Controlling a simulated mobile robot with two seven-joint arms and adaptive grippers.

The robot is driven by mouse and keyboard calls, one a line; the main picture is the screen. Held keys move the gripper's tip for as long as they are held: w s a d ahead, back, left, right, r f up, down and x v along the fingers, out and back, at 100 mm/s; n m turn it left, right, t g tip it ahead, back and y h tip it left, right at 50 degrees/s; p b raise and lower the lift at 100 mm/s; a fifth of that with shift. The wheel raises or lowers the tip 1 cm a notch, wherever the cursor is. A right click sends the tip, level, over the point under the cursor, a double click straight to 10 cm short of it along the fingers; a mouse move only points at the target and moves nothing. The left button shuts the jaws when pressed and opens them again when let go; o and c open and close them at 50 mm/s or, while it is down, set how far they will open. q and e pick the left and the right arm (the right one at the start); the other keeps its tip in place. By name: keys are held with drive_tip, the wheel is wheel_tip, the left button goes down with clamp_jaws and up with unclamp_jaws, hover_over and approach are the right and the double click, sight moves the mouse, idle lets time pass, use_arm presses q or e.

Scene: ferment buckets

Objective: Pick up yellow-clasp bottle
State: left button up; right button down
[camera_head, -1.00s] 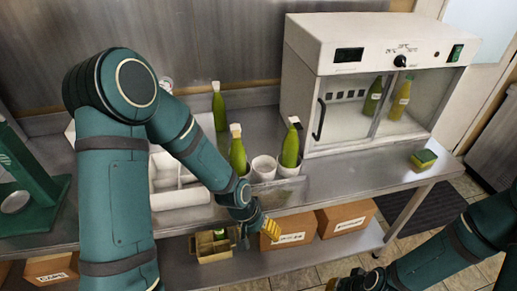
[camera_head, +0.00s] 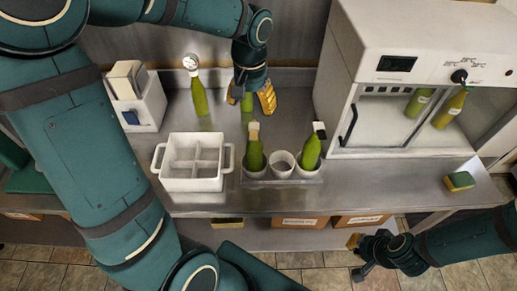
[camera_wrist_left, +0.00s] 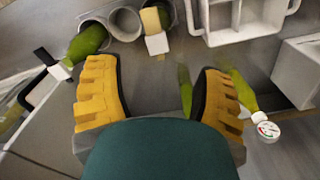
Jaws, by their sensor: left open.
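A green bottle with a pale yellowish clasp (camera_head: 255,158) stands in a left-hand white cup; its clasp also shows at the top of the left wrist view (camera_wrist_left: 152,20). A black-clasp green bottle (camera_head: 311,153) stands in a right-hand cup. A gauge-topped green bottle (camera_head: 200,98) stands behind. Another green bottle (camera_head: 247,104) shows between the fingers of my left gripper (camera_head: 250,101), its top hidden; I cannot tell its clasp colour. My left gripper is open, pointing down, behind the cups. My right gripper (camera_head: 355,257) is open and empty, low at the front.
An empty white cup (camera_head: 283,162) stands between the two cupped bottles. A white divided caddy (camera_head: 196,182) is left of them, a white box (camera_head: 150,108) farther back. The white incubator (camera_head: 400,70) blocks the right side. A sponge (camera_head: 459,181) lies near the front edge.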

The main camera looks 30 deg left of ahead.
sight(252, 127)
use_arm(q)
wheel_tip(252, 127, down, 6)
drive_tip(key=shift+s+f, duration=0.1)
drive_tip(key=shift+s, duration=0.05)
drive_tip(key=shift+w+d+f, duration=0.1)
drive_tip(key=shift+w+f, duration=0.1)
drive_tip(key=shift+f, duration=1.35)
drive_tip(key=shift+w+f, duration=0.15)
drive_tip(key=shift+f, duration=1.4)
clamp_jaws()
